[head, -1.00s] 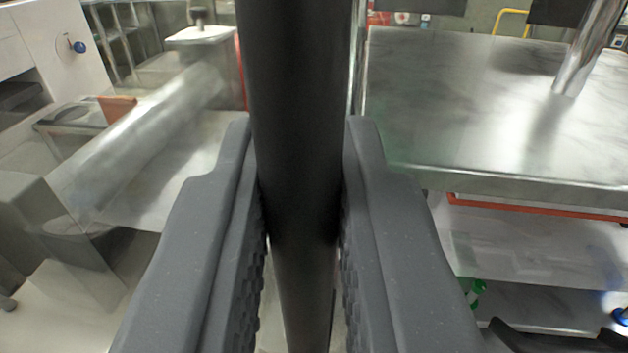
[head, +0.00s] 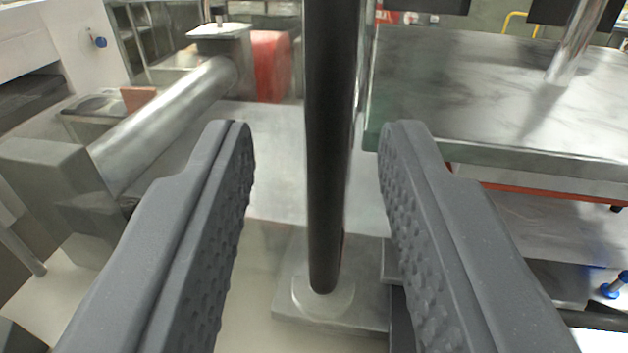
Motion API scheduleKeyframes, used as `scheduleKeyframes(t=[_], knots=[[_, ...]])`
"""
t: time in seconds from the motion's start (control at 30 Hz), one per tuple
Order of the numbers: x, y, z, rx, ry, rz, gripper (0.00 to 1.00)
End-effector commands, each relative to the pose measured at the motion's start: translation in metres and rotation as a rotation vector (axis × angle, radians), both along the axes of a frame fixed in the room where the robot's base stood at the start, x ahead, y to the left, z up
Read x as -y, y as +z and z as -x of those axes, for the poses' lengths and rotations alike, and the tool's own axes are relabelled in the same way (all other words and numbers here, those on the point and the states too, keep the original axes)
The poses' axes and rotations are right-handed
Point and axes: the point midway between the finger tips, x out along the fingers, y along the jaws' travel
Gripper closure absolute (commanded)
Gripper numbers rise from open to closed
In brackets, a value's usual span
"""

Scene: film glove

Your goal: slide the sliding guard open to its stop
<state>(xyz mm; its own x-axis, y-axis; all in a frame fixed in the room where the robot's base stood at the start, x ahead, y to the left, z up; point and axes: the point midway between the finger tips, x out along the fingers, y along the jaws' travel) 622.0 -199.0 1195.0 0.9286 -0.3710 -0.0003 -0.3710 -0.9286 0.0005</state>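A black upright bar (head: 331,150), which looks like the guard's handle, stands between the fingers of my gripper (head: 315,150). Its lower end meets a round pale foot on a grey metal plate (head: 365,312). My gripper is open, with a clear gap on both sides of the bar; the right finger is nearer to it than the left. A transparent panel edge (head: 369,90) shows just right of the bar; I cannot tell whether it is the guard. The top of the bar is out of view.
A metal table (head: 480,90) with a shiny post (head: 572,50) stands at the right. At the left are a shiny horizontal cylinder (head: 165,120), a grey block (head: 50,170) and a white cabinet (head: 50,35). A red object (head: 270,65) stands behind.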

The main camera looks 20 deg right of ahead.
Motion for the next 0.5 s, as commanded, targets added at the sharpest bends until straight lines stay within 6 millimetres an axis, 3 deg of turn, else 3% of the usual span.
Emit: scheduleKeyframes(t=[0.5], knots=[[-0.028, 0.000, 0.067, 0.000, 0.002, 0.001, 0.68]])
